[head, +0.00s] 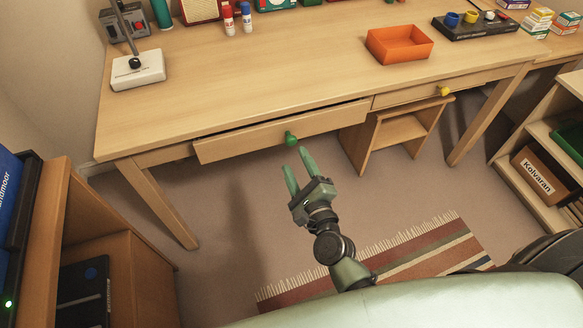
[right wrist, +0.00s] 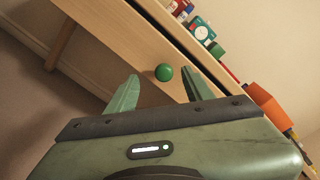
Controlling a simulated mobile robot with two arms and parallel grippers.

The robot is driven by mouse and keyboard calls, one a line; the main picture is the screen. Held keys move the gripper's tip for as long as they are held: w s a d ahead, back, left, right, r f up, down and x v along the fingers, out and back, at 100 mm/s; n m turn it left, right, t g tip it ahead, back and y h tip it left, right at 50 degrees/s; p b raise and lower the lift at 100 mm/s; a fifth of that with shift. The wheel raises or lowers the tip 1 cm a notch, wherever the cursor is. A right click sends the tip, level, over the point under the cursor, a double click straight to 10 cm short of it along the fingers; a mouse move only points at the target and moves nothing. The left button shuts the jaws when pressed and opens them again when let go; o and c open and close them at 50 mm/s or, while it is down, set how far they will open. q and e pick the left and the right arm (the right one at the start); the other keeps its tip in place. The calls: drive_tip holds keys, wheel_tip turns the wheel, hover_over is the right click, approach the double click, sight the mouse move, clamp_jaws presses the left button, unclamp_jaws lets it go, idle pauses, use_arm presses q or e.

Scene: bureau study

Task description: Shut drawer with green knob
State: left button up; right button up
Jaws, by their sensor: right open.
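The drawer with the green knob (head: 240,143) is in the left part of the desk front and stands slightly out, with a dark gap along its top edge. Its green knob (head: 291,138) is on the front face; in the right wrist view the knob (right wrist: 164,72) shows between and beyond the fingertips. My right gripper (head: 297,162) is open and empty, just in front of and below the knob in the head view. In the right wrist view its two fingers (right wrist: 160,90) are spread apart. I see no contact with the knob. My left gripper is out of view.
A second drawer with a yellow knob (head: 444,91) is to the right, above a small wooden stool (head: 392,132). The desk (head: 230,75) bears an orange tray (head: 400,44) and a white-based stand (head: 138,70). A striped rug (head: 400,262) and shelves flank the free floor.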

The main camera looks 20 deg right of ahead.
sight(292, 144)
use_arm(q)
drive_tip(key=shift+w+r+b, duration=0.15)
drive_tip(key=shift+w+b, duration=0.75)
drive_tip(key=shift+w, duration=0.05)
use_arm(e)
drive_tip(key=shift+m, duration=0.6)
drive_tip(key=w, duration=0.5)
drive_tip(key=w+d+f, duration=0.1)
drive_tip(key=w, duration=0.2)
clamp_jaws()
